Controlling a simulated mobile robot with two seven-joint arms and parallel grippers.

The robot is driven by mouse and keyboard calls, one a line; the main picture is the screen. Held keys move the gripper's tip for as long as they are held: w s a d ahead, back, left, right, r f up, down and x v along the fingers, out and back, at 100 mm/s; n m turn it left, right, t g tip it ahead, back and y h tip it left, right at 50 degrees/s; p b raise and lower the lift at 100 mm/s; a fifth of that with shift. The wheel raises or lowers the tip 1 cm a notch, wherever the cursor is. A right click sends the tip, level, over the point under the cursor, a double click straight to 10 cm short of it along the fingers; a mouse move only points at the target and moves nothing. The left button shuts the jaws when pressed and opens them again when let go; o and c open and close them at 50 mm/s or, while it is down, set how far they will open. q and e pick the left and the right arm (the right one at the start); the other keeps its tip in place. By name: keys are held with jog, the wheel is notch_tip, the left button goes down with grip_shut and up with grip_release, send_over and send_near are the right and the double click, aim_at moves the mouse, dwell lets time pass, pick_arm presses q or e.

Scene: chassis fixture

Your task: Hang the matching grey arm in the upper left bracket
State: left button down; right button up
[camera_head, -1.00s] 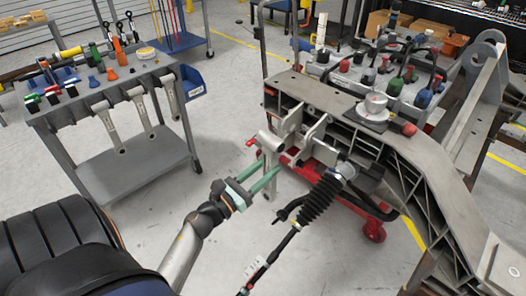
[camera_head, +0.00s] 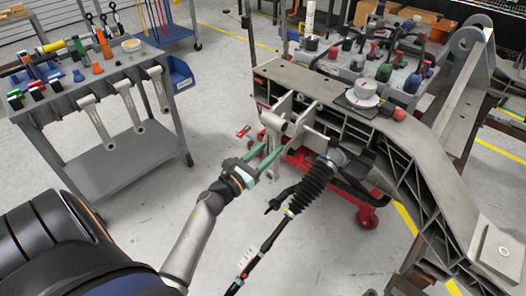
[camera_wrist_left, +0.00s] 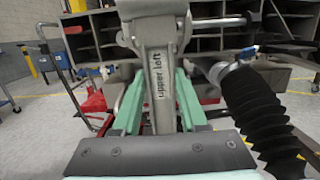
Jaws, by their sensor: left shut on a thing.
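My left gripper (camera_head: 264,162) is shut on a grey arm (camera_head: 272,132), which it holds upright at the chassis's near left end. In the left wrist view the grey arm (camera_wrist_left: 162,85) stands between the green fingers and bears the words "upper left". The grey bracket plates (camera_head: 300,112) stick out from the chassis (camera_head: 330,97), right beside the arm's upper end. I cannot tell whether the arm's top touches or sits in the bracket. My right gripper is not in view.
More grey arms (camera_head: 96,122) hang from the cart (camera_head: 120,158) at the left. A black bellows strut (camera_head: 313,187) slants close to the right of my left gripper. A red jack (camera_head: 345,208) stands under the chassis. Floor between cart and chassis is clear.

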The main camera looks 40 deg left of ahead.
pick_arm(q)
jog(key=shift+w+d+r, duration=0.1)
jog(key=shift+w+r, duration=0.05)
jog(key=shift+w, duration=0.65)
jog(key=shift+w+b, duration=0.55)
jog(key=shift+w, duration=0.45)
jog(key=w+b, duration=0.1)
jog(key=w, duration=0.1)
jog(key=shift+w+d, duration=0.15)
jog(key=shift+w, duration=0.2)
jog(key=shift+s, duration=0.1)
jog(key=shift+b, duration=0.45)
jog(key=shift+f+b, duration=0.6)
jog(key=shift+b, duration=0.05)
